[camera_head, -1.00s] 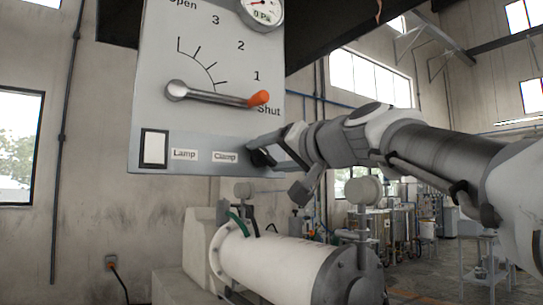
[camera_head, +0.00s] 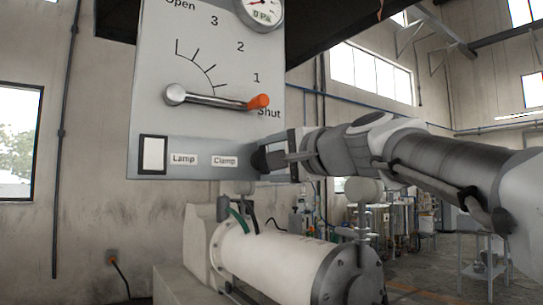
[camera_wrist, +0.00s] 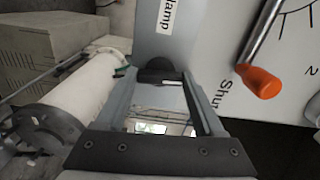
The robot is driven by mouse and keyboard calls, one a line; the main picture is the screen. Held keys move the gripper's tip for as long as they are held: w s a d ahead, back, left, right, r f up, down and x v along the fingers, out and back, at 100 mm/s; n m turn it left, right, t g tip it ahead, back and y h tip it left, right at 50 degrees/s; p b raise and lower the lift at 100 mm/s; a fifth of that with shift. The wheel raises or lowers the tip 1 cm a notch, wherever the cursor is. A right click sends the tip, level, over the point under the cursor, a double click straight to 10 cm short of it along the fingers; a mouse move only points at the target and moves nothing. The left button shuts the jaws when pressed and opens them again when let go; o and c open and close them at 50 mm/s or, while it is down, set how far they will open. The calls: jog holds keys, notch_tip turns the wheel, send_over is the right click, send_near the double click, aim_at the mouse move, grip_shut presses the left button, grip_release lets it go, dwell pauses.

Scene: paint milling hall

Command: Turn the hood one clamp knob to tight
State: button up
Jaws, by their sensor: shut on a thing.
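The hood control panel (camera_head: 150,100) is a pale grey plate facing me. The dark round clamp knob (camera_head: 257,161) sits at its lower right, just right of the "Clamp" label (camera_head: 224,161). My gripper (camera_head: 268,161) reaches in from the right and is shut on the knob, partly hiding it. In the wrist view the black knob (camera_wrist: 158,70) sits between the fingertips of my gripper (camera_wrist: 160,82), with a short pale mark on its near edge. I cannot read the knob's setting.
A lever with an orange grip (camera_head: 259,101) lies just above the knob, pointing near "Shut". A white lamp switch (camera_head: 153,155) is at the panel's lower left. A white cylindrical mill (camera_head: 270,260) stands below the panel. A round gauge (camera_head: 262,10) is above.

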jog(key=shift+m, duration=0.6)
jog(key=o, duration=1.4)
jog(key=b+v, duration=0.1)
jog(key=v, duration=1.6)
jog(key=shift+s+d, duration=0.15)
jog(key=shift+s, duration=0.05)
